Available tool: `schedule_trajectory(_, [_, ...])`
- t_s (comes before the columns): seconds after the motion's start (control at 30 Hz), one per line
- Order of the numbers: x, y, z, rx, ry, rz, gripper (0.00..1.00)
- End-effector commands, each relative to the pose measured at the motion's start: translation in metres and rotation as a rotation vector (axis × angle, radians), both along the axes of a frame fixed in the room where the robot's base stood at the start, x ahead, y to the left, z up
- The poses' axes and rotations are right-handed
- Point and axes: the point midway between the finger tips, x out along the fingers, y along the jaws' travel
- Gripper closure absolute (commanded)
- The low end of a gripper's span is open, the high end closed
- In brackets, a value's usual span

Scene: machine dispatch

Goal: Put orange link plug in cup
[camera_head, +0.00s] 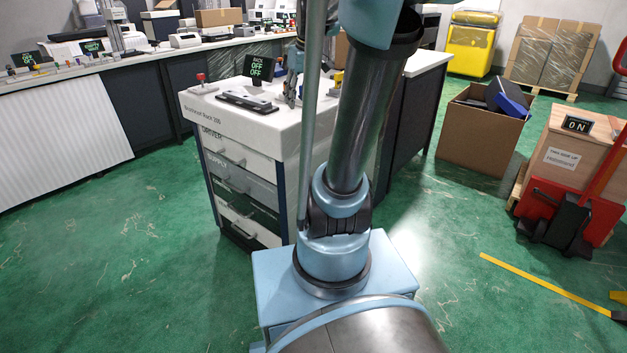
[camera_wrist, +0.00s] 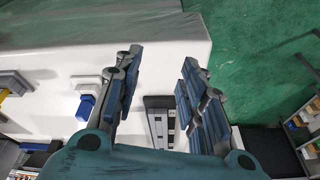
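My gripper (camera_wrist: 161,60) is open in the wrist view, with its two fingers wide apart and nothing between them. It points over the white top of the drawer cabinet. In the head view, part of my gripper (camera_head: 292,88) shows above that top, partly hidden behind my arm. I cannot make out an orange link plug or a cup in either view. A small blue block (camera_wrist: 85,107) stands left of the fingers in the wrist view.
The drawer cabinet (camera_head: 243,163) carries a dark slotted bar (camera_head: 246,102), a red button (camera_head: 201,77) and a sign reading "RACK OFF OFF" (camera_head: 259,68). The slotted bar (camera_wrist: 160,121) lies beyond the finger bases. A cardboard box (camera_head: 470,143) stands right; green floor is open at left.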

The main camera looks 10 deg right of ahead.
Motion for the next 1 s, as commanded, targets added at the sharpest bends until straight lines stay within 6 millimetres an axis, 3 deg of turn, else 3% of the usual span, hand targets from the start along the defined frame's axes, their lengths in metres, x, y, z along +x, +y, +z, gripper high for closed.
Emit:
schedule_trajectory(0.1, [-0.043,0.003,-0.027,-0.008,0.018,-0.054,0.62])
schedule_trajectory(0.5, [-0.161,0.001,-0.131,-0.041,0.063,-0.249,0.62])
schedule_trajectory(0.7, [-0.194,0.002,-0.168,-0.053,0.072,-0.314,0.62])
schedule_trajectory(1.0, [-0.202,0.001,-0.178,-0.057,0.075,-0.335,0.62])
